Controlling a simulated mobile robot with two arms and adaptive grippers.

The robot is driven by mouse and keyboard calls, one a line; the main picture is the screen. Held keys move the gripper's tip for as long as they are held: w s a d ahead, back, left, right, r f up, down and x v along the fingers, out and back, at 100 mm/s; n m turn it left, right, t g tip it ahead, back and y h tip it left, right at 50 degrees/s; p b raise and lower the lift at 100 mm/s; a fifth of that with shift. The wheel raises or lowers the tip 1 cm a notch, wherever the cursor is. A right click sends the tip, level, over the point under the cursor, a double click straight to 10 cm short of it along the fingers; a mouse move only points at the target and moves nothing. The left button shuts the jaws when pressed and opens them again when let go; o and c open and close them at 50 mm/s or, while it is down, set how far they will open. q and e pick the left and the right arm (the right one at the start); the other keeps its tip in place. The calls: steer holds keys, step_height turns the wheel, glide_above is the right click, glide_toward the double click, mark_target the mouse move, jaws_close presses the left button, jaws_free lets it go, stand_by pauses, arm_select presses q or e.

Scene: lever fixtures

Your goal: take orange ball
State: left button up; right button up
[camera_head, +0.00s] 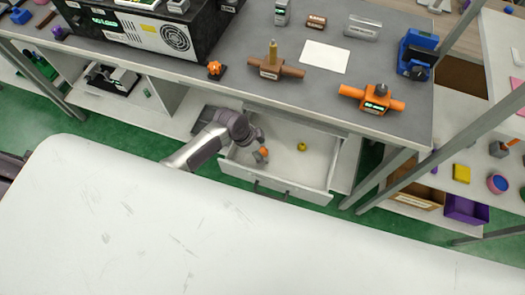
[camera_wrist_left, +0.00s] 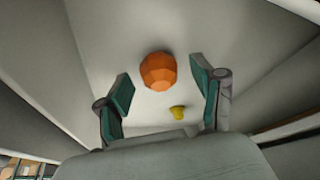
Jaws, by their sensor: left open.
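An orange ball (camera_head: 264,151) with flat facets lies inside an open white drawer (camera_head: 315,172) under the grey workbench. In the left wrist view the orange ball (camera_wrist_left: 158,71) is ahead of my left gripper (camera_wrist_left: 165,92), roughly between the lines of its two fingers and a little beyond the tips. The fingers are wide apart with nothing between them. In the head view my left gripper (camera_head: 260,155) is down in the drawer, right at the ball and partly around it in the picture. Whether it touches the ball cannot be told. My right gripper is not in view.
A small yellow object (camera_head: 302,147) lies in the same drawer, right of the ball; it also shows in the left wrist view (camera_wrist_left: 177,112). The drawer walls rise close around my gripper.

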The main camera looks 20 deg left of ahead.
arm_select(q)
steer(key=shift+f, duration=0.25)
steer(key=c, duration=1)
steer(key=shift+r, duration=0.1)
